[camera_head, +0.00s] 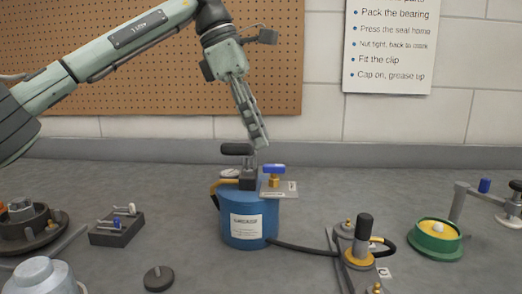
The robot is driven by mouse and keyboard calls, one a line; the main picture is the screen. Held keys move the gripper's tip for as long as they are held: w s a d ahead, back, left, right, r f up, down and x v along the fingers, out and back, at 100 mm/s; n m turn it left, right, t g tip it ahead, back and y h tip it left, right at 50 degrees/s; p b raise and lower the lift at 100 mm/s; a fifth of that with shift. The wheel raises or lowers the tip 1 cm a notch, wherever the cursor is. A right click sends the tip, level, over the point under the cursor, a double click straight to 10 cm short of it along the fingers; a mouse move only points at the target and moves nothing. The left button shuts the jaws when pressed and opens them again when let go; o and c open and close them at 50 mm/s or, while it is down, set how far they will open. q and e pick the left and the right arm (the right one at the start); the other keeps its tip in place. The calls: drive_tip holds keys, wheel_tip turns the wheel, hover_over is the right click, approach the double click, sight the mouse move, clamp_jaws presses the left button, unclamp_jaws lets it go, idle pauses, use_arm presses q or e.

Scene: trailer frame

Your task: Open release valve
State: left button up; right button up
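A blue cylindrical tank (249,228) with a white label stands on the grey bench. On its top are a black T-shaped handle (237,149) on a dark block and, to the right, a brass fitting with a blue lever (273,168) on a small pale plate. The plate's lettering is too small to read, so I cannot tell which of these is the release valve. My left gripper (262,143) points down just above the tank top, close to the black handle and up-left of the blue lever. Its fingers show nearly edge-on; contact is unclear. My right gripper is out of view.
A black hose (305,248) runs right from the tank to a brass fitting with a black knob (363,228). A green and yellow round part (434,239) stands further right. A dark block with small levers (117,227) and a black knob (158,278) are at left.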

sight(273, 164)
use_arm(q)
drive_tip(key=x, duration=0.5)
drive_tip(key=shift+d+f, duration=0.1)
clamp_jaws()
